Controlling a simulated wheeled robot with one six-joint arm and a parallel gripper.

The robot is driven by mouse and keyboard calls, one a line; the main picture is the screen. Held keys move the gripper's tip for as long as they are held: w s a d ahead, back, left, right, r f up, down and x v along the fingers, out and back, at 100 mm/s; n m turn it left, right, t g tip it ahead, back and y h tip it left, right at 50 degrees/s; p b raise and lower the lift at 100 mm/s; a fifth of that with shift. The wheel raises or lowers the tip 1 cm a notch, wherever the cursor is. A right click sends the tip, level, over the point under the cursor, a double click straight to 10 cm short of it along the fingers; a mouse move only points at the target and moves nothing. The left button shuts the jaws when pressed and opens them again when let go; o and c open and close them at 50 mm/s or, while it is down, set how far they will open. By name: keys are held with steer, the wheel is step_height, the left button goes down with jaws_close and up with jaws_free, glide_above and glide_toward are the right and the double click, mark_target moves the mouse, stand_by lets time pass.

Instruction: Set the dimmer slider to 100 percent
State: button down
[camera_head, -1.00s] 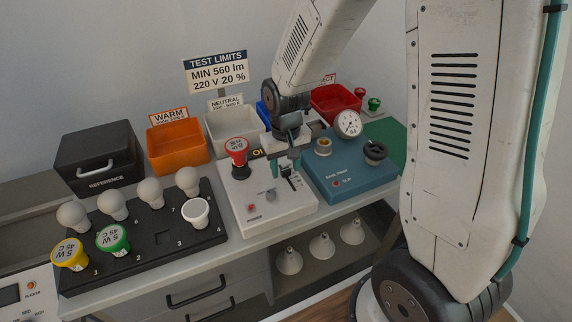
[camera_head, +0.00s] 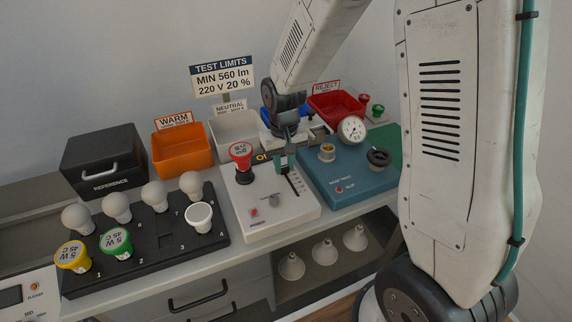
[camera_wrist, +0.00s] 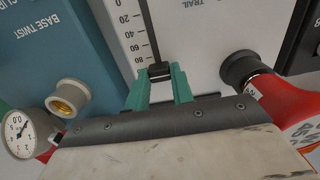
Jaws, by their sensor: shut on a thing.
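The dimmer slider's black knob (camera_wrist: 160,70) sits in its slot on the white test box (camera_head: 262,217), between my gripper's two green fingers. My gripper (camera_head: 283,161) is shut on the knob; it also shows in the wrist view (camera_wrist: 159,80). The printed scale (camera_wrist: 136,32) runs from 0 at the far end through 20, 40, 60 and 80. The knob is just past the 80 mark, on the side away from 0. Any mark beyond 80 is hidden behind my gripper. In the head view the bare slot (camera_head: 297,187) runs forward from my fingers.
A red-based bulb (camera_head: 241,155) stands on the white box, left of my gripper. The blue tester (camera_head: 345,185) with its gauge (camera_head: 352,130) is close on the right. A black bulb rack (camera_head: 150,232) is at the left. Colored bins stand behind.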

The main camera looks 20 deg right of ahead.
mark_target(284, 166)
steer(key=c, duration=1.2)
jaws_free()
steer(key=shift+w, duration=0.25)
steer(key=shift+r, duration=0.15)
step_height(284, 166, up, 8)
steer(key=shift+f, duration=0.2)
steer(key=shift+s, duration=0.1)
steer(key=s+d+r, duration=0.1)
steer(key=s+r, duration=0.3)
steer(key=s, duration=0.4)
steer(key=s+d+r+t, duration=0.1)
steer(key=s+r, duration=0.4)
steer(key=s, duration=0.4)
steer(key=s+d+r, duration=0.1)
steer(key=s+r, duration=0.3)
steer(key=s, duration=0.5)
steer(key=shift+r, duration=0.35)
